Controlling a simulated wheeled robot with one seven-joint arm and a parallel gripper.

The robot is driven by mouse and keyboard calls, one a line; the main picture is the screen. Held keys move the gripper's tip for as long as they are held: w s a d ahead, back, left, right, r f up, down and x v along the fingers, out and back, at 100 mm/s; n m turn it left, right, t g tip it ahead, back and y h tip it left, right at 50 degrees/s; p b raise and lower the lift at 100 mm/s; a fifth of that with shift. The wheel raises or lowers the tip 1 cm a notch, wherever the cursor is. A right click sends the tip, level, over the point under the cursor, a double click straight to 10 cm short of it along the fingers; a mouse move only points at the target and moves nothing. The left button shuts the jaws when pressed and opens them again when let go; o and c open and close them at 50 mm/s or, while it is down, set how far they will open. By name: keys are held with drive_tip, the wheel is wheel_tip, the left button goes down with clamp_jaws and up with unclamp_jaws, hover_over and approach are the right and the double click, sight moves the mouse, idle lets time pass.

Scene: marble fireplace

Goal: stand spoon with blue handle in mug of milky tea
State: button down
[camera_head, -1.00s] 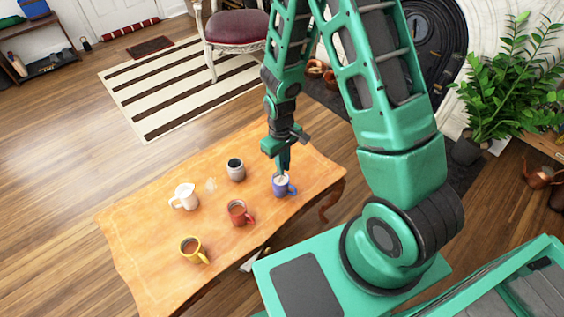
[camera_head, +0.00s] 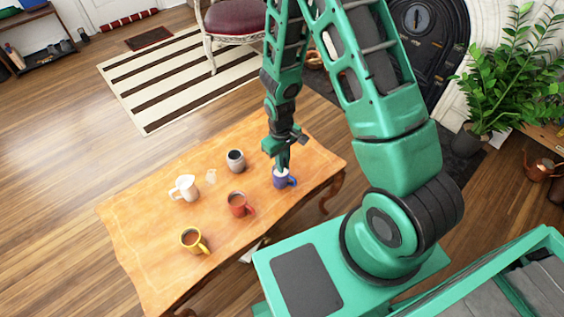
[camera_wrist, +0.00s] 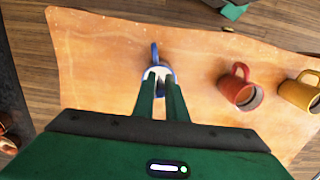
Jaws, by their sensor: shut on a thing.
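The blue mug (camera_head: 280,184) stands upright near the table's right end, with a pale inside; it also shows in the wrist view (camera_wrist: 146,103). My gripper (camera_head: 283,168) points down right over this mug. In the wrist view its two fingers (camera_wrist: 160,80) reach to the mug's pale rim and are close together. The spoon with the blue handle cannot be made out; the fingers and mug hide what is held. The contents of the blue mug are too small to name.
A small pale item (camera_head: 211,176) lies near the jug. The table's front left is clear.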

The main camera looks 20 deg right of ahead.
drive_tip(key=c, duration=1.2)
unclamp_jaws()
drive_tip(key=shift+r, duration=4.5)
